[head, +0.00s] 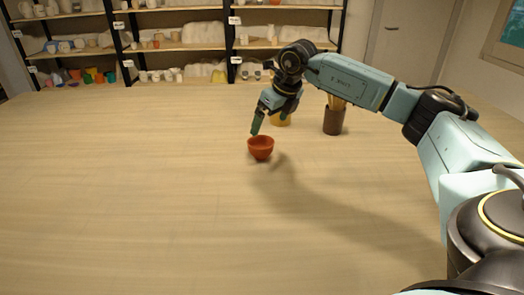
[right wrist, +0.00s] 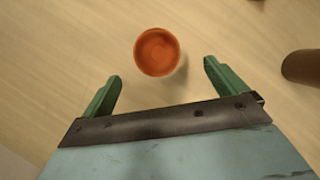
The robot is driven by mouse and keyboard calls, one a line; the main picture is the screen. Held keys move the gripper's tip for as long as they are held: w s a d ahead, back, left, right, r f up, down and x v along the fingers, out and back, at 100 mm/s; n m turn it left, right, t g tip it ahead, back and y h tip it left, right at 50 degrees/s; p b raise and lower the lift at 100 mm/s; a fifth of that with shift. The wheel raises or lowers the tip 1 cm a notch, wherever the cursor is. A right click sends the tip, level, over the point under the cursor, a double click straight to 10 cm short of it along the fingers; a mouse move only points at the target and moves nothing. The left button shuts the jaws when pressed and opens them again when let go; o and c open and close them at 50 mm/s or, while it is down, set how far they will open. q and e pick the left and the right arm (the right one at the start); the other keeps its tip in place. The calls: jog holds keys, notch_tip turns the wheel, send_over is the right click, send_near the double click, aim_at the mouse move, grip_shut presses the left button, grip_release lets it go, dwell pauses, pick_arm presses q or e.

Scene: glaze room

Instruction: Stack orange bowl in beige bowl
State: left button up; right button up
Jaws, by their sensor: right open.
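The orange bowl (head: 261,149) stands upright on the table, reddish-orange and seemingly empty. In the right wrist view the orange bowl (right wrist: 158,50) lies just beyond and between the fingertips, apart from them. My right gripper (head: 270,121) is open and empty, above and just behind the bowl in the head view; its green fingers (right wrist: 162,72) stand wide apart in the right wrist view. My left gripper is not in view.
A brown holder (head: 334,120) with upright sticks stands right of the gripper; a brown cylinder (right wrist: 302,66) shows at the right edge in the wrist view. Shelves of pottery (head: 180,46) stand behind the table. The table's left and front (head: 130,200) are clear.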

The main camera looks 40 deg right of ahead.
send_near(259, 145)
jog(key=f, duration=0.1)
jog(key=a+f, duration=0.1)
jog(key=f, duration=0.1)
jog(key=shift+w, duration=0.15)
jog(key=shift+a+b+x, duration=0.15)
jog(key=shift+b+x, duration=0.1)
jog(key=shift+x, duration=1.1)
jog(key=shift+a+b+x, duration=0.2)
jog(key=shift+x, duration=1.15)
jog(key=shift+r, duration=0.1)
jog(key=c, duration=1.2)
